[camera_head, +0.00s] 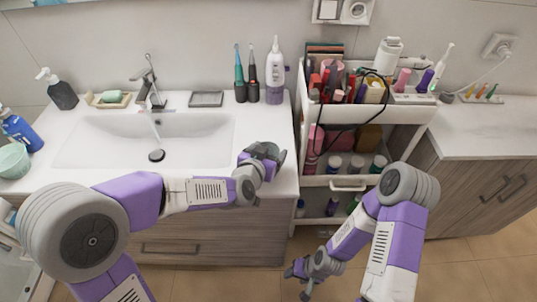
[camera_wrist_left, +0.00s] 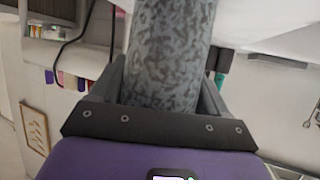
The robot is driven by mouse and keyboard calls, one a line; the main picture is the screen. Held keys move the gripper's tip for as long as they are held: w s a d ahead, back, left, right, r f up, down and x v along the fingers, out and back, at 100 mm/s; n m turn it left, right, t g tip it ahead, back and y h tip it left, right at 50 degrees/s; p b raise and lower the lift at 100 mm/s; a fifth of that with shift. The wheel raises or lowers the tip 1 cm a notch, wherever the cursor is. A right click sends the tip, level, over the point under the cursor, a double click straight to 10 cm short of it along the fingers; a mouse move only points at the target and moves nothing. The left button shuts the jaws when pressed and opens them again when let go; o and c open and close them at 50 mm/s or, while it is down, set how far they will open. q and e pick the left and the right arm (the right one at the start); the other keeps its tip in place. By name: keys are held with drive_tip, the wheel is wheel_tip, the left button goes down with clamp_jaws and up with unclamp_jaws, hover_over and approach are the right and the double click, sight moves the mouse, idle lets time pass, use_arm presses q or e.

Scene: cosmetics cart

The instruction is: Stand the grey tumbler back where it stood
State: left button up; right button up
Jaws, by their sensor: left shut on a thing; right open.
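The grey tumbler (camera_wrist_left: 168,50) has a mottled dark pattern and fills the middle of the left wrist view, between both fingers. Its far end runs out of the top of that view. My left gripper (camera_head: 263,155) is shut on it near the right front edge of the white sink counter (camera_head: 215,155). In the head view, the tumbler is small and largely hidden by the gripper, so its tilt and any contact with the counter cannot be told. My right gripper (camera_head: 299,277) is open and empty, low in front of the cart.
Two electric toothbrushes (camera_head: 252,80) and a white-purple bottle (camera_head: 274,75) stand at the counter's back right. A dark ribbed dish (camera_head: 206,99) lies left of them. The basin (camera_head: 120,140) has a faucet (camera_head: 148,80). A loaded white cart (camera_head: 345,178) stands to the right.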

use_arm(q)
drive_tip(key=shift+r, duration=0.15)
drive_tip(key=o, duration=1)
drive_tip(key=shift+o, duration=0.2)
drive_tip(key=shift+s+r, duration=0.2)
drive_tip(key=v, duration=1.1)
drive_tip(key=shift+s, duration=0.25)
